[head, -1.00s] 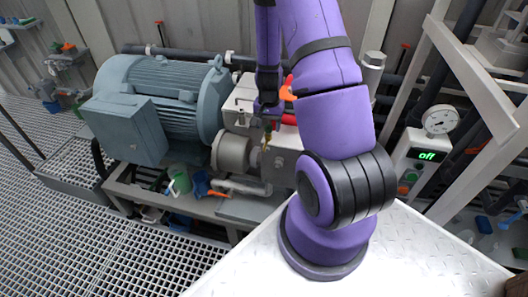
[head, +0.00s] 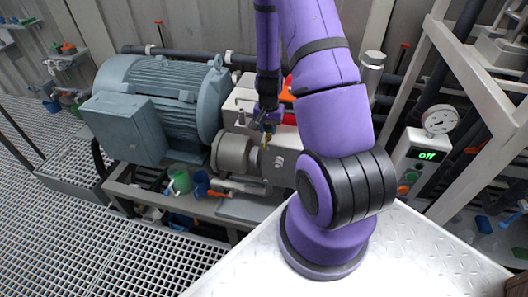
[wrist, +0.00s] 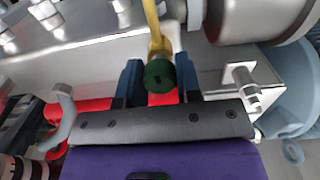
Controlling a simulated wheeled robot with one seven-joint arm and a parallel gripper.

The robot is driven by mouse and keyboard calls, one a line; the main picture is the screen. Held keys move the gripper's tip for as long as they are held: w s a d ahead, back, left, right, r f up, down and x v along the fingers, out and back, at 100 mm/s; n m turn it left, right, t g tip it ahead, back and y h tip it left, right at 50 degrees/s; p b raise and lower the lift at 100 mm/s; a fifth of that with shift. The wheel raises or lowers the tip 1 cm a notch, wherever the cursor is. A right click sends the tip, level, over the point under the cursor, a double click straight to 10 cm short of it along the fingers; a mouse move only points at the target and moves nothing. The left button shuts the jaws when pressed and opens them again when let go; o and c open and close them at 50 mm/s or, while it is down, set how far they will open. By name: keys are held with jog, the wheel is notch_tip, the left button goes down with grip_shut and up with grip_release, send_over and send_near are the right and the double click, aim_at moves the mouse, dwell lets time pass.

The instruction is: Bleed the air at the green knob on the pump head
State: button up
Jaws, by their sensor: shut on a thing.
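The green knob (wrist: 159,74) sits at the end of a brass-yellow stem (wrist: 154,30) in the wrist view. The stem (head: 265,141) also shows just below my gripper in the head view. My gripper (wrist: 159,72) has its two dark blue fingers on either side of the knob and is shut on it. In the head view my gripper (head: 268,121) is at the pump head (head: 283,152), a grey metal block, and hides most of the knob.
A large blue-grey motor (head: 160,100) stands left of the pump. Green and blue containers (head: 180,182) sit below the motor. Red parts lie close behind my gripper.

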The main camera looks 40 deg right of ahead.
jog(key=n, duration=0.5)
jog(key=shift+n, duration=0.3)
jog(key=n, duration=0.6)
jog(key=shift+n, duration=0.3)
dwell(1.9)
jog(key=m, duration=1.3)
jog(key=o, duration=0.9)
